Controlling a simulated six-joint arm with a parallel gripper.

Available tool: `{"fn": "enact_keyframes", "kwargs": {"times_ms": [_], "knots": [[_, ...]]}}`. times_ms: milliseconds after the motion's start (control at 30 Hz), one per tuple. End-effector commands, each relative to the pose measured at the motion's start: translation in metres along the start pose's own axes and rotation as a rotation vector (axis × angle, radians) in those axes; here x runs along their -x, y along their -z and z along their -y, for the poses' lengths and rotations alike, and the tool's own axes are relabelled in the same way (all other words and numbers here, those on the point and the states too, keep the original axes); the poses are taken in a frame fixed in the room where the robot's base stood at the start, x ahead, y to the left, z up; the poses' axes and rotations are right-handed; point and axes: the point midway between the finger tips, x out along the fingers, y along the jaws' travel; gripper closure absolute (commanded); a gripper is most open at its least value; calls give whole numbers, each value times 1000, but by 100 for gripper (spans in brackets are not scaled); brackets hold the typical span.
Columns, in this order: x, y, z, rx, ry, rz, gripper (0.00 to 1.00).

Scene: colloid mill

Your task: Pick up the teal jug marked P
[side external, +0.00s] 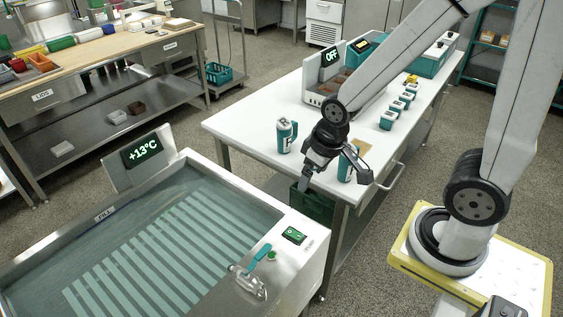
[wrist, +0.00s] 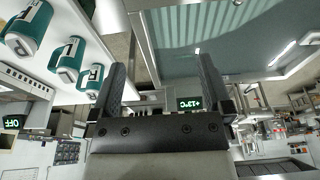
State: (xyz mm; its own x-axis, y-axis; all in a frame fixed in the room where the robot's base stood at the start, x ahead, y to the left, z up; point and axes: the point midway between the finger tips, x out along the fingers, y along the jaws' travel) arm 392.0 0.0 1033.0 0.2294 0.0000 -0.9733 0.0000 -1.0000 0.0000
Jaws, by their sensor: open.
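In the wrist view, three teal jugs with white bands and handles stand in a row at the upper left. The largest jug (wrist: 28,28) carries a dark mark that may be a P. The middle jug (wrist: 66,60) and the smaller jug (wrist: 91,80) show no mark I can read. In the side view, one jug (side external: 286,137) stands left of my gripper (side external: 336,180) and another jug (side external: 346,165) is partly behind it; a third is not distinguishable there. My gripper (wrist: 163,75) is open, with nothing between its fingers, apart from the jugs.
The white table (side external: 250,119) also bears a machine with an OFF display (side external: 330,56) and a row of small teal blocks (side external: 389,120). A water basin (side external: 170,240) with a +13°C display (side external: 142,151) and a tap (side external: 250,280) stands at front left.

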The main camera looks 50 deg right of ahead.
Motion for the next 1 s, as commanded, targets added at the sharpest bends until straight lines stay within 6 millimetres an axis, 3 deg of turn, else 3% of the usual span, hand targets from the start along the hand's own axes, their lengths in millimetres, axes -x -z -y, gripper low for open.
{"fn": "enact_keyframes", "kwargs": {"times_ms": [267,467,1000], "knots": [[-3,2,-2,-11,-1,-11,0],[-19,11,-13,-66,-9,-67,0],[-86,34,-91,-335,-117,-388,0]]}}
